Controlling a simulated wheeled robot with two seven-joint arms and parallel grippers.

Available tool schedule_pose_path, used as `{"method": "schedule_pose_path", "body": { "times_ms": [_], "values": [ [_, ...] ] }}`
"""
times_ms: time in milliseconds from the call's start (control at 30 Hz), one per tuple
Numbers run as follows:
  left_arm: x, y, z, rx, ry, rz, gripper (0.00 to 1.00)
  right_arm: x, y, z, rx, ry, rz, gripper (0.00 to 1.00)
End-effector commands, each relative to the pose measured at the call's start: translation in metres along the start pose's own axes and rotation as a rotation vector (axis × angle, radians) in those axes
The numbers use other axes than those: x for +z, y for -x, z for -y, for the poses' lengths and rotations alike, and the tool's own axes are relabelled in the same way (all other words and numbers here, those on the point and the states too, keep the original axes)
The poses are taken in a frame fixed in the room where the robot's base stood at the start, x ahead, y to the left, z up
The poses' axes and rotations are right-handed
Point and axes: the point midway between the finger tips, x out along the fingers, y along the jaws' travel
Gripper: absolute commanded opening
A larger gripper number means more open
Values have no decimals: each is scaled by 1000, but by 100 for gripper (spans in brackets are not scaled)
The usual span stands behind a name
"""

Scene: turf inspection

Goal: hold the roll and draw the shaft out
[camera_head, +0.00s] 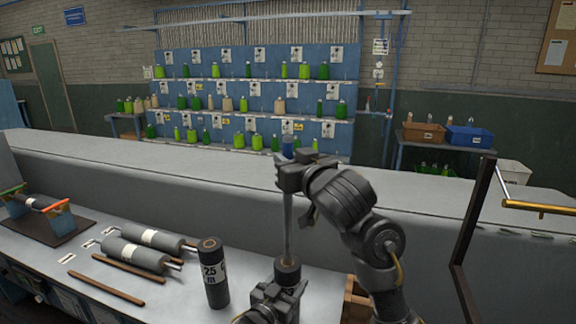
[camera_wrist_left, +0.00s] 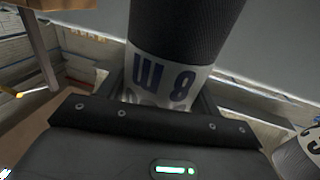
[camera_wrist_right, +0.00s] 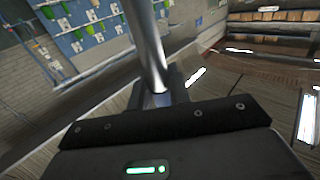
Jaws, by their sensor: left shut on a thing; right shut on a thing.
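A dark roll (camera_head: 288,267) with a white label stands upright at the bottom centre of the head view. My left gripper (camera_head: 277,292) is shut around it, and the left wrist view shows the roll (camera_wrist_left: 185,35) between the jaws, its label reading "8 m". A grey metal shaft (camera_head: 288,225) rises upright from the roll's top. My right gripper (camera_head: 291,178) is shut on the shaft's upper part, well above the roll. The right wrist view shows the shaft (camera_wrist_right: 148,45) between the jaws. The shaft's lower end is hidden at the roll's top.
A dark "25 m" roll (camera_head: 214,275) stands left of the held roll. Grey rolls with shafts (camera_head: 132,254) and brown sticks (camera_head: 104,280) lie on the bench. A stand holding a roll (camera_head: 42,204) is far left. A dark post (camera_head: 473,215) rises at right.

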Motion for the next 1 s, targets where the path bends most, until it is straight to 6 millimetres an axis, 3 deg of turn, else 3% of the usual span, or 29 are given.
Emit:
{"method": "schedule_pose_path", "body": {
  "times_ms": [500, 833, 867, 1000],
  "values": [
    [0, 0, 0, -1, -1, 1, 20, -32, 0, 0, -1, -2, -3, 0],
    [0, 0, 0, -1, -1, 1, 20, -34, 0, 0, 0, -1, -2, 0],
    [0, 0, 0, -1, -1, 1, 66, -35, 1, 0, -1, -1, -4, 0],
    [0, 0, 0, -1, 0, 1, 85, -34, 1, 0, 0, -1, -3, 0]
  ]
}}
